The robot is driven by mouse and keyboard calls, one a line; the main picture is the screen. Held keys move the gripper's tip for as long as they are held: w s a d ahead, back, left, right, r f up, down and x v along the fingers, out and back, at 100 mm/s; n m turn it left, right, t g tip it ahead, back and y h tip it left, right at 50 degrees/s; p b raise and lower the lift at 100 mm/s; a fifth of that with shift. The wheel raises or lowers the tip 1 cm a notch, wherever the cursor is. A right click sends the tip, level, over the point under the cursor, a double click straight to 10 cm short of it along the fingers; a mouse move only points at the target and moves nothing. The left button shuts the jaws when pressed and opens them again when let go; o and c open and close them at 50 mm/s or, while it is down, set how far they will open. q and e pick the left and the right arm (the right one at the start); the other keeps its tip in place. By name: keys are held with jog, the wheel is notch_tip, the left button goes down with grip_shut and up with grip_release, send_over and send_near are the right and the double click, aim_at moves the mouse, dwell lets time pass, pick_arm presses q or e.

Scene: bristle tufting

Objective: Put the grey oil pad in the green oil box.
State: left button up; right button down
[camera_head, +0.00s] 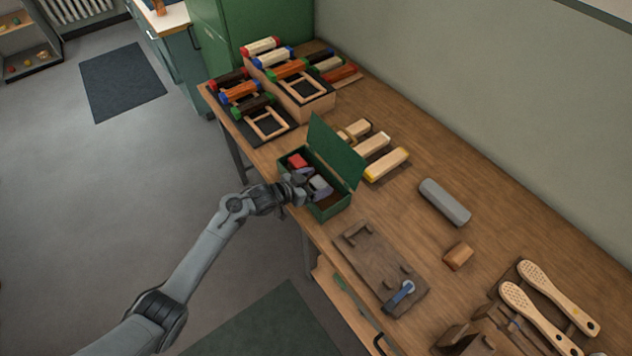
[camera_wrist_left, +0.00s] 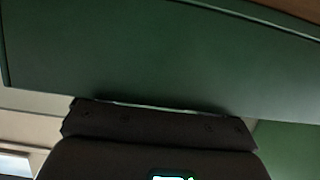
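The green oil box (camera_head: 330,207) stands on the left edge of the workbench with its lid (camera_head: 336,152) raised on the far side. A small grey piece, which looks like the grey oil pad (camera_head: 319,183), is at the box's opening between the fingers of my left gripper (camera_head: 312,183). I cannot tell whether the fingers press on it or whether it rests on the box floor. In the left wrist view a green panel, apparently the lid (camera_wrist_left: 150,55), fills the top; a dark shape hides what lies below. My right gripper is not in view.
A red block (camera_head: 297,160) lies in the box's far end. Yellowish wooden blocks (camera_head: 386,163) lie behind the lid. A grey block (camera_head: 444,202), a wooden fixture (camera_head: 375,262) and brush handles (camera_head: 545,300) lie to the right. Racks of coloured blocks (camera_head: 290,85) stand at the back.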

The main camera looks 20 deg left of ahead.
pick_arm(q)
jog(key=shift+s+d+f, duration=0.2)
jog(key=shift+s+f, duration=0.05)
jog(key=shift+f, duration=0.2)
jog(key=shift+r, duration=0.3)
jog(key=shift+s+r+p, duration=0.2)
jog(key=shift+p, duration=0.1)
jog(key=p+v, duration=0.2)
jog(key=v, duration=1)
jog(key=s+d+n+g+y, duration=0.1)
jog(key=s+g+y, duration=0.1)
jog(key=s, duration=0.7)
jog(key=s+d+n+g+y, duration=0.2)
jog(key=s+g, duration=0.1)
jog(key=s, duration=0.7)
jog(key=s+d+r+n+g+y, duration=0.1)
jog(key=s+g+y, duration=0.2)
jog(key=s, duration=0.6)
jog(key=shift+s+d, duration=0.15)
jog(key=shift+r, duration=0.1)
